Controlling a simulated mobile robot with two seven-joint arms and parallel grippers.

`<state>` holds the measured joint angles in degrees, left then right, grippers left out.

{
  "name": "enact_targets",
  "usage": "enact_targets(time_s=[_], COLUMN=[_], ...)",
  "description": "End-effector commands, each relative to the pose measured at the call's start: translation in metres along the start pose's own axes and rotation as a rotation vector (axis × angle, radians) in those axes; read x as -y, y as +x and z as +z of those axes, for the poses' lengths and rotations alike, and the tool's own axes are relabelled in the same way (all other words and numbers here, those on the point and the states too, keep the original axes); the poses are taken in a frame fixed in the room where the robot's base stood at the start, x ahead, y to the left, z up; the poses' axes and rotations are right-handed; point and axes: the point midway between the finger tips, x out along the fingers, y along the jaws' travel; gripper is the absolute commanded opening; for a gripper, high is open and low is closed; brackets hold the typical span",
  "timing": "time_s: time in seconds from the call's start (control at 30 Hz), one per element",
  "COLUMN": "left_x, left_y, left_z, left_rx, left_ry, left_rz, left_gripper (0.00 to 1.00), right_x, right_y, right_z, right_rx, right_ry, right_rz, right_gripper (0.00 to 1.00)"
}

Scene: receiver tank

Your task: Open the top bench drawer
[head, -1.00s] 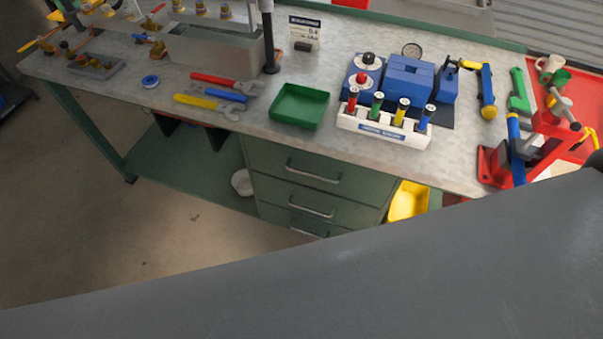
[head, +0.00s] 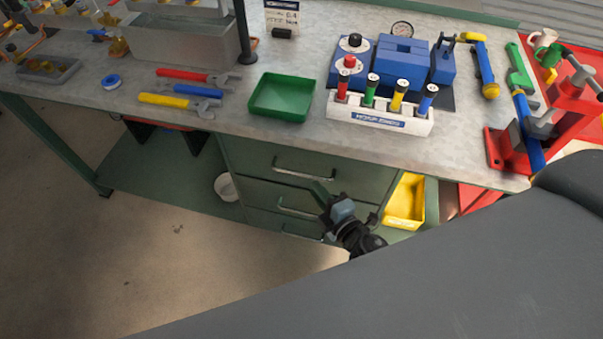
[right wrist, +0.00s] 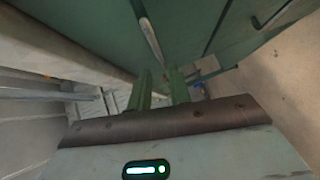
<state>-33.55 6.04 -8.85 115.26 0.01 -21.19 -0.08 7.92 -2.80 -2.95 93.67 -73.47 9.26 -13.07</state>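The green bench cabinet has a top drawer (head: 345,178), which is shut, with a metal bar handle (head: 303,174). My right gripper (head: 322,192) is in front of the drawers, by the right end of the top handle in the picture and apart from it as far as I can see. In the right wrist view its two green fingers (right wrist: 160,88) are apart with nothing between them. A bar handle (right wrist: 150,38) shows ahead of them on the green drawer front. My left gripper is not in view.
Lower drawers with handles (head: 296,209) are below, also shut. A yellow bin (head: 405,202) stands right of the cabinet. The floor in front is clear.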

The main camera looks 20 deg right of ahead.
Motion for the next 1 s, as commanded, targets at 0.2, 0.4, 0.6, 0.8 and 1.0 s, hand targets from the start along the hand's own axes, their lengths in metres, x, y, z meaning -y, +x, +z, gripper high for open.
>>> enact_targets(time_s=[0.2, 0.4, 0.6, 0.8, 1.0], left_x=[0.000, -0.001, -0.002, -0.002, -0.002], left_y=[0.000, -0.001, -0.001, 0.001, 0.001], left_z=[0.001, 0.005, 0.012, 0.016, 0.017], left_rx=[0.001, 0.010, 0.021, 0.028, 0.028], left_ry=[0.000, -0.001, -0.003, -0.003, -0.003], left_rz=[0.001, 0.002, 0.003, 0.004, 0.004], left_gripper=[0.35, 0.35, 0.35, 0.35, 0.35], right_x=[-0.001, -0.001, -0.001, 0.000, -0.001], right_y=[0.004, 0.026, 0.055, 0.073, 0.078], right_z=[0.000, 0.000, 0.000, 0.000, 0.000], right_rx=[-0.001, 0.000, 0.000, 0.000, 0.000], right_ry=[-0.005, -0.001, -0.001, -0.001, -0.001], right_rz=[0.002, 0.003, 0.002, 0.002, 0.001], right_gripper=[0.20, 0.20, 0.20, 0.20, 0.20])
